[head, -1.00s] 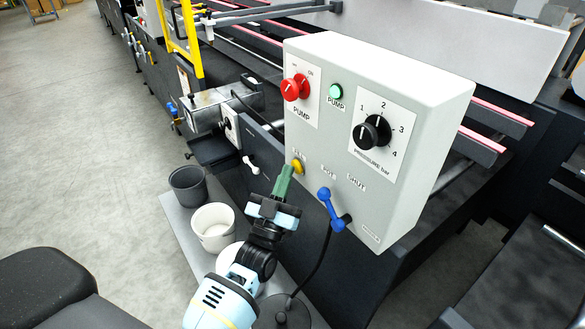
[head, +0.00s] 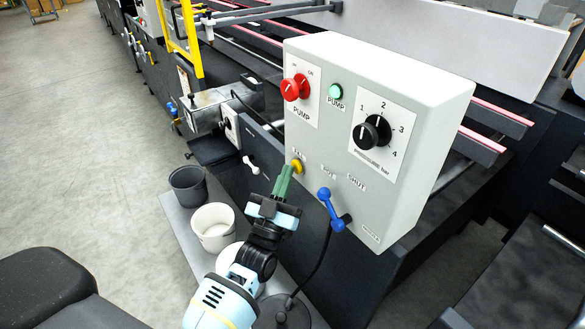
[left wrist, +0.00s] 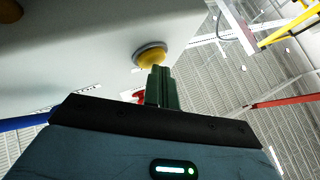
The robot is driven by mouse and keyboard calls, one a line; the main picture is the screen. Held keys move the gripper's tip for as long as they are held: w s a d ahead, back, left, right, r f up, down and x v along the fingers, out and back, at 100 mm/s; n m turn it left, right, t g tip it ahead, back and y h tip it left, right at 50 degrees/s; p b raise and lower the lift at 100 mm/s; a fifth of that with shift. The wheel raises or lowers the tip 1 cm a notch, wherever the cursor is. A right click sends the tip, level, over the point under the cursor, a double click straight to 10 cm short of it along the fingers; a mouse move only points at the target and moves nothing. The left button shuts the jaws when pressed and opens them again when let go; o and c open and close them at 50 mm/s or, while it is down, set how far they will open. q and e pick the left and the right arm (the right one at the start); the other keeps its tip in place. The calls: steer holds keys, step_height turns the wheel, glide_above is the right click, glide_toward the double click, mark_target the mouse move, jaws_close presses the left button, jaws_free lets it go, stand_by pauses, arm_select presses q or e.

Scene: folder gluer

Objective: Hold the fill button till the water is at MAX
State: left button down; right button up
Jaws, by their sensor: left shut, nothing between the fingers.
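The yellow fill button (head: 297,166) sits on the front of the light grey control box (head: 400,75), under a FILL label. It also shows in the left wrist view (left wrist: 152,57). My left gripper (head: 285,173) is shut and empty, its green fingertips pointing up at the button. In the left wrist view the fingertips (left wrist: 159,70) overlap the button's lower edge; whether they press it I cannot tell. No water level or MAX mark can be made out. My right gripper is not in view.
The box carries a red pump knob (head: 291,89), a green pump lamp (head: 336,92), a pressure dial (head: 371,132) and a blue lever (head: 331,209). A dark bucket (head: 187,188) and a white bucket (head: 213,228) stand below left. Open floor lies at left.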

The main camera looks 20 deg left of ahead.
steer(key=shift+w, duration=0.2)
arm_select(q)
steer(key=shift+s+a+p, duration=0.3)
steer(key=shift+s+a, duration=0.15)
steer(key=shift+s, duration=0.35)
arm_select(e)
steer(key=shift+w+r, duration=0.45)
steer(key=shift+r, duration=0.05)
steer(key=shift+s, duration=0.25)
arm_select(q)
steer(key=s, duration=0.1)
steer(key=s+a+p, duration=0.1)
steer(key=s, duration=0.1)
steer(key=s+a, duration=0.1)
steer(key=shift+s+a, duration=0.15)
steer(key=shift+a, duration=0.1)
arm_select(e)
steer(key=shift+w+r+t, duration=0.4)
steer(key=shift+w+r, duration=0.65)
